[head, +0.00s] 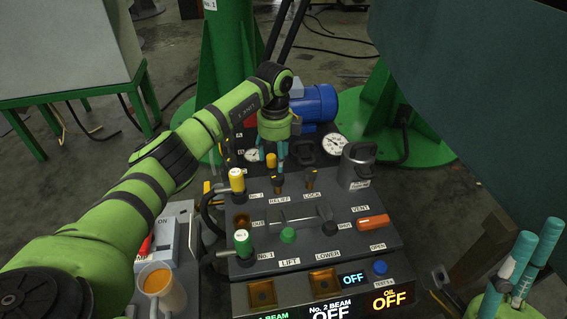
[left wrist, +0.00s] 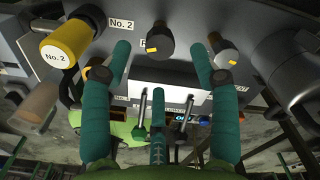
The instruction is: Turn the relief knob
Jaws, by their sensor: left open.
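The relief knob (head: 278,186) is a small dark knob with a yellow mark, above the RELIEF label on the control panel (head: 352,247). In the left wrist view the black relief knob (left wrist: 160,41) appears between my two outer teal fingertips, with visible gaps on both sides. My left gripper (head: 270,155) is open and empty, pointing down above and behind the knob's row. It also fills the left wrist view (left wrist: 160,58). I cannot judge its exact distance from the knob. My right gripper (head: 533,245) stands at the lower right, fingers up and apart, away from the panel.
The yellow No. 2 knob (head: 237,181) is left of the relief knob and the lock knob (head: 311,179) right. A grey handled part (head: 357,165) stands farther right. The green knob (head: 243,242) and orange vent lever (head: 373,222) are nearer. An orange-filled mug (head: 160,285) stands lower left.

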